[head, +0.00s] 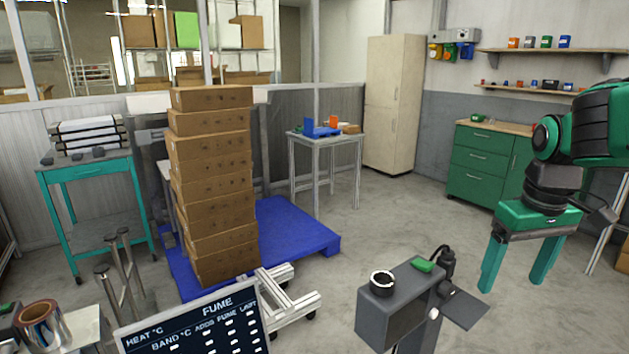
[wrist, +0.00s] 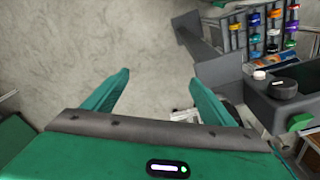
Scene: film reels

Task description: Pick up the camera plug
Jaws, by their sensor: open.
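My gripper (head: 514,280) is open and empty, fingers pointing down, at the right of the head view. A grey box-shaped unit (head: 392,318) stands left of and nearer than the gripper in the head view. A black curved piece like a plug with a cable (head: 446,262) stands up at its right end; I cannot tell for sure that this is the camera plug. The unit also shows at the right of the wrist view (wrist: 258,106), apart from the fingers.
On the unit are a black ring with a white rim (head: 382,283) and a green piece (head: 422,265). A dark plate (head: 476,308) juts out at its right. A green cabinet (head: 482,165) stands behind. A box stack (head: 215,185) on a blue pallet (head: 290,225) is left.

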